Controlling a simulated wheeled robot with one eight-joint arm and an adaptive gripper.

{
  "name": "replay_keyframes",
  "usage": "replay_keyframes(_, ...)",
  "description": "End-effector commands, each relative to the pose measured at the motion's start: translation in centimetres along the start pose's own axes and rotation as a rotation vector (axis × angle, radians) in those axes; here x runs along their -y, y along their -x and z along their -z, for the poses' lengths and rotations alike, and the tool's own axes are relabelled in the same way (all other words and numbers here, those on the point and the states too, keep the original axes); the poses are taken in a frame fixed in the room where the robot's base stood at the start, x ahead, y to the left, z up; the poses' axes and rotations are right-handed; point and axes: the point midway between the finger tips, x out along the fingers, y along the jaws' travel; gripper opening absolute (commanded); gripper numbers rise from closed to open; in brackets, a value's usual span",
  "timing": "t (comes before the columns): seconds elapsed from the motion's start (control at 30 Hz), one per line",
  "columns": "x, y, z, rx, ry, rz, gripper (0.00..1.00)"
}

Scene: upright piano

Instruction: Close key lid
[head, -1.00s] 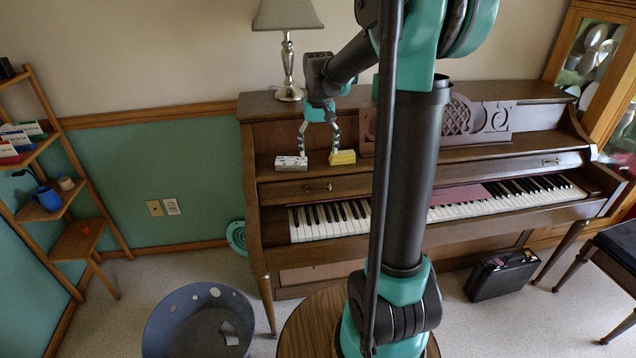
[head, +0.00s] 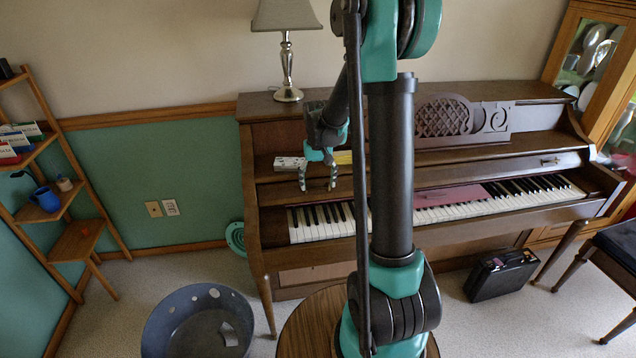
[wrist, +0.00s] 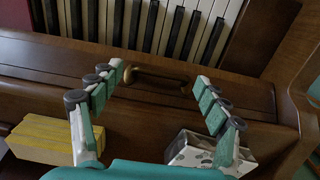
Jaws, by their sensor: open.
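The piano's key lid (head: 500,168) is folded back, a brown wooden panel above the exposed keys (head: 315,222). It has a small brass handle at its right end (head: 550,162) and another at its left end, clear in the wrist view (wrist: 157,76). My gripper (head: 318,187) is at the left part of the lid. Its fingers are open and point toward the keys. In the wrist view, the left handle shows between my gripper's fingertips (wrist: 158,72), with nothing gripped. I cannot tell whether a fingertip touches the lid.
A yellow block (wrist: 45,140) and a white patterned block (wrist: 190,150) sit on the ledge behind the lid. A pink cloth (head: 452,197) lies over the middle keys. A lamp (head: 287,65) stands on the piano top. A blue bin (head: 180,315) is on the floor.

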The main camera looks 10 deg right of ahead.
Motion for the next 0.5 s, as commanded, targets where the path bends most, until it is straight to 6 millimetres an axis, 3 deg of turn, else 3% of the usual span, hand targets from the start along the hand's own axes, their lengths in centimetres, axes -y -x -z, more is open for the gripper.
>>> replay_keyframes(0.13,0.00,0.03,0.00,0.000,0.000,0.000,0.73)
replay_keyframes(0.5,-0.07,0.03,-0.01,0.000,-0.001,-0.002,0.27)
